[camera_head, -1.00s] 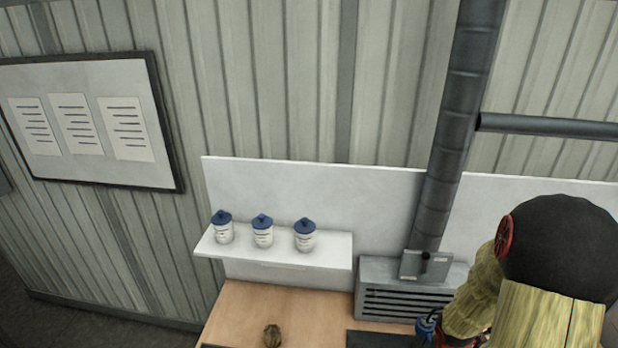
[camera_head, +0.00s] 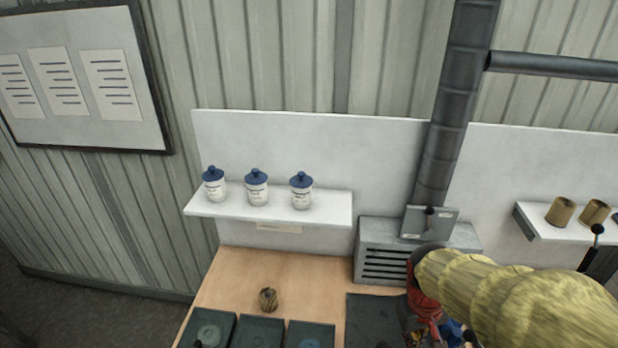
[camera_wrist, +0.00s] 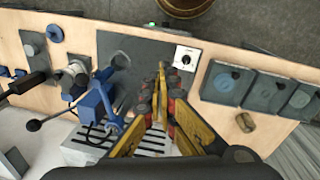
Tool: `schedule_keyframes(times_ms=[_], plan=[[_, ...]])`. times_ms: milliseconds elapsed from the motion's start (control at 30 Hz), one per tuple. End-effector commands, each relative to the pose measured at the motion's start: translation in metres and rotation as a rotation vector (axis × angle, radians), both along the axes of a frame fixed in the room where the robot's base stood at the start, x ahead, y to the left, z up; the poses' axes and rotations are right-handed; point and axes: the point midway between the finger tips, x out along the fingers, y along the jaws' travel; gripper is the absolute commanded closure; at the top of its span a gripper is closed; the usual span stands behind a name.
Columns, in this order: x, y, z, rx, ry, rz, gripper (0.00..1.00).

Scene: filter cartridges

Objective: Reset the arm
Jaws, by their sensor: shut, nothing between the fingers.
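My gripper (camera_wrist: 172,70), with yellow and red fingers, shows in the wrist view above the workbench (camera_wrist: 215,50). It is shut and empty, with its fingers pointing towards a dark plate (camera_wrist: 125,45). In the head view my arm comes in from the lower right, in front of the right side of the bench, and the fingertips are partly cut off by the lower edge. A brown ribbed cartridge (camera_head: 268,299) stands alone on the wooden bench top, apart from my gripper; the wrist view also shows it (camera_wrist: 245,122).
Dark trays (camera_head: 261,332) line the bench front. A grey vented box (camera_head: 385,263) stands under a thick duct (camera_head: 448,120). A white shelf (camera_head: 330,212) carries three blue-lidded jars (camera_head: 257,188). A right shelf (camera_head: 548,229) holds brown cylinders (camera_head: 561,211). A blue fixture (camera_wrist: 95,100) stands beside my fingers.

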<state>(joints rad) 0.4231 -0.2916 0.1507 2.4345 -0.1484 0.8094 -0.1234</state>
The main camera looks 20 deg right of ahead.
Motion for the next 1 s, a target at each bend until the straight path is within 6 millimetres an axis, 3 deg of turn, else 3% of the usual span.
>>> schedule_keyframes(times_ms=[33,200,500,733,1000], plan=[[0.004,0.014,-0.011,0.002,-0.042,-0.015,1.0],[0.01,0.057,-0.013,0.028,-0.167,-0.037,1.0],[0.012,0.119,-0.022,0.055,-0.396,0.112,1.0],[0.009,0.143,-0.03,0.062,-0.481,0.206,1.0],[0.009,0.147,-0.032,0.065,-0.483,0.224,1.0]])
